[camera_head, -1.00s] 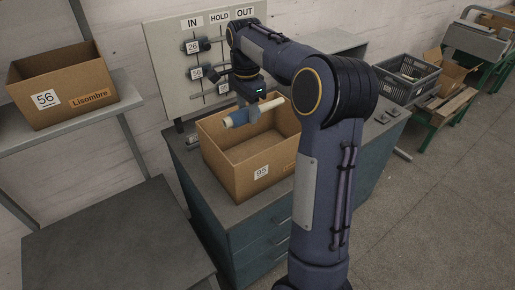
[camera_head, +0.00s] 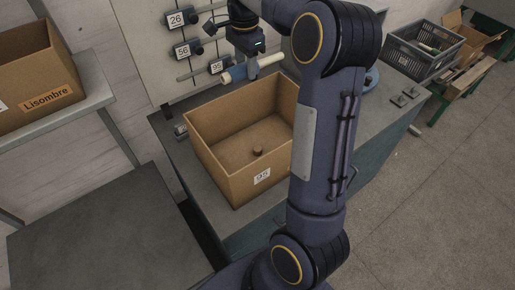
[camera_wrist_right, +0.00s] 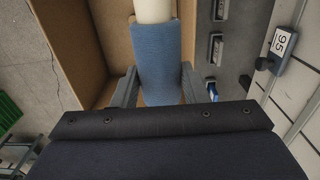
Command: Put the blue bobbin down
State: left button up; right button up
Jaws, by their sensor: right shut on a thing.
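My right gripper (camera_head: 245,72) is shut on the blue bobbin (camera_wrist_right: 157,50), a blue yarn wrap on a cream tube. In the head view the bobbin (camera_head: 252,69) is held roughly level at the back rim of an open cardboard box (camera_head: 240,190) labelled 95, near the board. The wrist view shows the blue wrap between the two fingers, with the box (camera_wrist_right: 82,40) beyond and below it. A small dark round piece (camera_head: 258,152) is on the box floor. My left gripper is not in view.
The board (camera_head: 150,60) with pegs labelled 26, 56 and 95 stands close behind the bobbin. A Lisombre box (camera_head: 40,75) sits on the left shelf. A grey crate (camera_head: 418,52) stands at the right. The grey surface at lower left (camera_head: 100,235) is bare.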

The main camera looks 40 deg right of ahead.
jog(key=shift+s+a+f, duration=0.15)
jog(key=shift+s+f, duration=0.05)
jog(key=shift+f, duration=0.1)
jog(key=b, duration=0.9)
send_over(249, 140)
notch_tip(249, 140, down, 8)
notch_tip(249, 140, down, 18)
jog(key=shift+w+f, duration=0.1)
jog(key=shift+f, duration=0.15)
jog(key=shift+f, duration=0.15)
jog(key=o, duration=1)
